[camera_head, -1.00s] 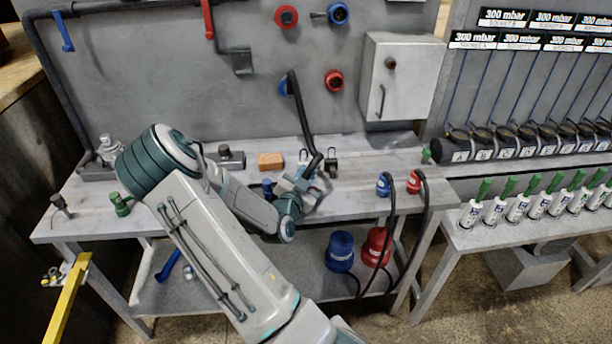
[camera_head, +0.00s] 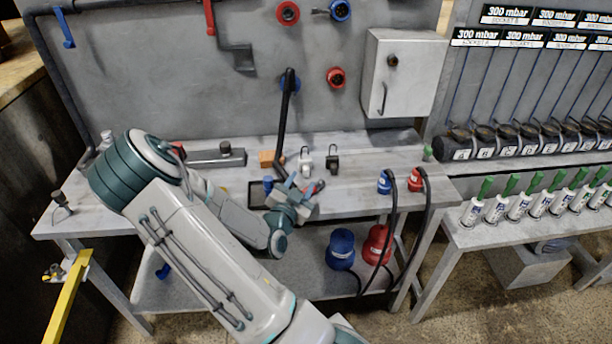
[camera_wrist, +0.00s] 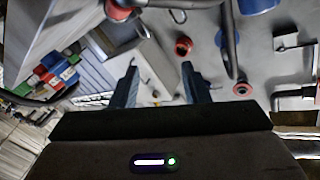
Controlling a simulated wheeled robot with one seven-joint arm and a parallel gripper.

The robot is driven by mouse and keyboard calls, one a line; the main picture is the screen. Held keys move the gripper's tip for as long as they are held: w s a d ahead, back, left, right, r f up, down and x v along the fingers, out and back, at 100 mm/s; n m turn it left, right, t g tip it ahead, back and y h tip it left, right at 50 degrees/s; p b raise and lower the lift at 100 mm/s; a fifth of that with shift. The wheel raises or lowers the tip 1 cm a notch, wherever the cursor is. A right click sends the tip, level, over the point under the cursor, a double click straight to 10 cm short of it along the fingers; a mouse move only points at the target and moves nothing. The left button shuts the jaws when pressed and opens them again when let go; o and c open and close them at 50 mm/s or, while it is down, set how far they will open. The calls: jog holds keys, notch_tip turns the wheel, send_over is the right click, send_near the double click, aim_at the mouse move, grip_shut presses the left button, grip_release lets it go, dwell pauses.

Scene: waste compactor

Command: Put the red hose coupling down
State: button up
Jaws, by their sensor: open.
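The red hose coupling seems to be the small red piece (camera_head: 319,186) beside my gripper, low over or on the workbench top (camera_head: 355,196); the fingers hide much of it. A red ring-like end (camera_wrist: 118,11), probably the same coupling, shows at the top edge of the wrist view. My gripper (camera_head: 304,186) is at the middle front of the bench. In the wrist view its two fingers (camera_wrist: 160,86) are spread with nothing between them.
A white padlock (camera_head: 305,161) and a black padlock (camera_head: 332,160) stand behind my gripper. An orange block (camera_head: 266,159) is to their left. Other blue (camera_head: 384,183) and red (camera_head: 416,180) couplings with hoses stand right. Bench between is clear. A grey cabinet (camera_head: 403,74) hangs behind.

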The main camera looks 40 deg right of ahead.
jog(key=s+a+r+m+g+y, duration=0.2)
jog(key=s+a+m+g, duration=0.35)
jog(key=m, duration=1.05)
jog(key=s+a+r+m+g+y, duration=0.25)
jog(key=s+m+g, duration=0.45)
jog(key=s+m, duration=0.7)
jog(key=a+r+m+t+y, duration=0.3)
jog(key=a+r+m+y, duration=0.2)
jog(key=a+m, duration=0.4)
jog(key=w+a+r+m+t+y, duration=0.1)
jog(key=a+r+m+t+y, duration=0.2)
jog(key=a+m, duration=0.5)
jog(key=r+m+y, duration=0.1)
jog(key=m+y, duration=0.1)
jog(key=m, duration=0.6)
jog(key=shift+a+r+y+p, duration=0.3)
jog(key=shift+a+r+y, duration=0.05)
jog(key=shift+a, duration=0.05)
